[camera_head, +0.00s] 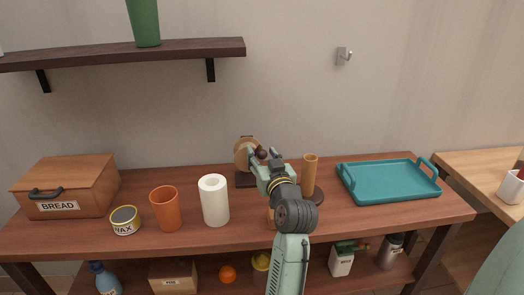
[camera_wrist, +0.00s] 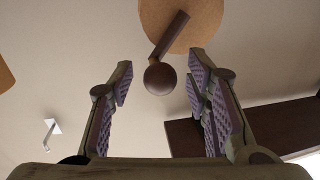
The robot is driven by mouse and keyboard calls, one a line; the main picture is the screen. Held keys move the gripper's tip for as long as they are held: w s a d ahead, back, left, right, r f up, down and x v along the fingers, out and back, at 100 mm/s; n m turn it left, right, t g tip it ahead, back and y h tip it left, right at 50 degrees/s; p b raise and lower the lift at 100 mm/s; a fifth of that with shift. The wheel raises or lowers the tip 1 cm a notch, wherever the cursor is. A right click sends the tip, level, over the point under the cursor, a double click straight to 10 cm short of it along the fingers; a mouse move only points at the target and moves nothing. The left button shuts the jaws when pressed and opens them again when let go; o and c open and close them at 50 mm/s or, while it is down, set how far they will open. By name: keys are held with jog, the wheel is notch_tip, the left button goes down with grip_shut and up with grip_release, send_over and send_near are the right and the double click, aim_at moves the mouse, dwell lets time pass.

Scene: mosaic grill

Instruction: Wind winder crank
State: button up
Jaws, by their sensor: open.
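The winder (camera_head: 243,152) stands toward the back middle of the wooden table, with a round tan disc on a dark base. In the wrist view its disc (camera_wrist: 178,20) shows at the top, with a dark crank arm (camera_wrist: 170,35) ending in a round brown knob (camera_wrist: 160,78). The knob also shows in the head view (camera_head: 261,152). My gripper (camera_head: 268,158) is at the winder. In the wrist view my gripper (camera_wrist: 160,85) is open, and the knob appears between its two fingers, apart from both pads. My arm hides part of the winder base.
An upright tan cylinder (camera_head: 309,175) on a dark round base stands close to the right of my arm. A white roll (camera_head: 213,200), an orange cup (camera_head: 166,208), a wax tin (camera_head: 125,220) and a bread box (camera_head: 68,185) stand left. A teal tray (camera_head: 390,180) lies right.

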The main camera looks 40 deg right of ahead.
jog(key=shift+w+d, duration=0.15)
jog(key=shift+w, duration=0.25)
jog(key=shift+c, duration=0.3)
grip_shut()
dwell(0.4)
